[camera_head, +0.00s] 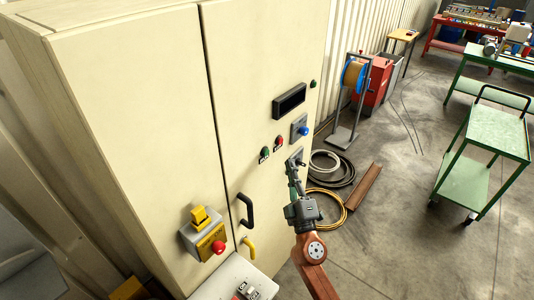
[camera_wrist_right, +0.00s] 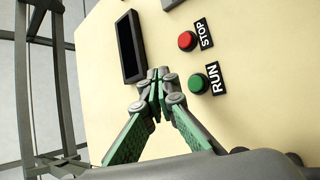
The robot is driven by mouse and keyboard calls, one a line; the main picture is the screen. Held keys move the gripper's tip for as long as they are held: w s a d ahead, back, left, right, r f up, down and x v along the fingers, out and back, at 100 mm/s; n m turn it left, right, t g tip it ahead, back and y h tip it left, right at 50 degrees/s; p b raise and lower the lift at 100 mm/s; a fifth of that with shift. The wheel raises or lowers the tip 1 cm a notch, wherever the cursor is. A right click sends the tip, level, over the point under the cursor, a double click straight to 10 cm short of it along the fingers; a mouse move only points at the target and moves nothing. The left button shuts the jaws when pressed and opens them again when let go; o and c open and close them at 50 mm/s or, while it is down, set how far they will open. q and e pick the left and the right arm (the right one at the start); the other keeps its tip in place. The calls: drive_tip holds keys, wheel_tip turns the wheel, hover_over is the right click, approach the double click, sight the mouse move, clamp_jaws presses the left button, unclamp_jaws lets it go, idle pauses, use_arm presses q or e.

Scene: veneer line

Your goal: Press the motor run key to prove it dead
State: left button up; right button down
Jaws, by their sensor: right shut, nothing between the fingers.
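The green RUN key (camera_head: 264,152) sits on the beige cabinet door (camera_head: 240,70), below and left of the red STOP key (camera_head: 279,141). In the right wrist view the green RUN key (camera_wrist_right: 197,83) has a black RUN label beside it, and the red STOP key (camera_wrist_right: 187,41) is above it. My right gripper (camera_head: 294,164) is shut and empty in front of the door's right part, to the right of the RUN key. In the right wrist view its closed fingertips (camera_wrist_right: 158,73) appear left of the RUN key, apart from it in the picture. My left gripper is out of view.
A black display (camera_head: 289,100) and a blue knob (camera_head: 304,131) are on the same door. A yellow switch box (camera_head: 205,234) with a red knob and a black handle (camera_head: 245,211) protrude lower left. Cable coils (camera_head: 335,170) lie right; a green cart (camera_head: 485,150) stands farther away.

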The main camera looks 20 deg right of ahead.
drive_tip(key=shift+w+a+b, duration=0.15)
drive_tip(key=shift+w+a, duration=0.35)
drive_tip(key=shift+w, duration=0.35)
drive_tip(key=shift+w+a+b, duration=0.1)
drive_tip(key=shift+w+a, duration=0.45)
drive_tip(key=shift+w, duration=0.3)
drive_tip(key=shift+w+a+b, duration=0.15)
drive_tip(key=shift+w+a, duration=0.35)
drive_tip(key=shift+w, duration=0.35)
drive_tip(key=shift+w, duration=0.1)
drive_tip(key=shift+w+a, duration=0.2)
drive_tip(key=shift+w, duration=0.1)
drive_tip(key=shift+w+a+b, duration=0.2)
drive_tip(key=shift+w+b, duration=0.15)
drive_tip(key=shift+b, duration=0.05)
drive_tip(key=shift+s, duration=0.1)
drive_tip(key=shift+s+d, duration=0.45)
drive_tip(key=shift+s, duration=0.2)
idle(0.3)
drive_tip(key=shift+s+d+p, duration=0.15)
drive_tip(key=shift+s+d, duration=0.25)
drive_tip(key=shift+s, duration=0.35)
drive_tip(key=shift+s+d+p, duration=0.1)
drive_tip(key=shift+s+d, duration=0.35)
drive_tip(key=shift+s, duration=0.25)
drive_tip(key=shift+s+d+p, duration=0.15)
drive_tip(key=shift+s+d, duration=0.25)
drive_tip(key=shift+s, duration=0.35)
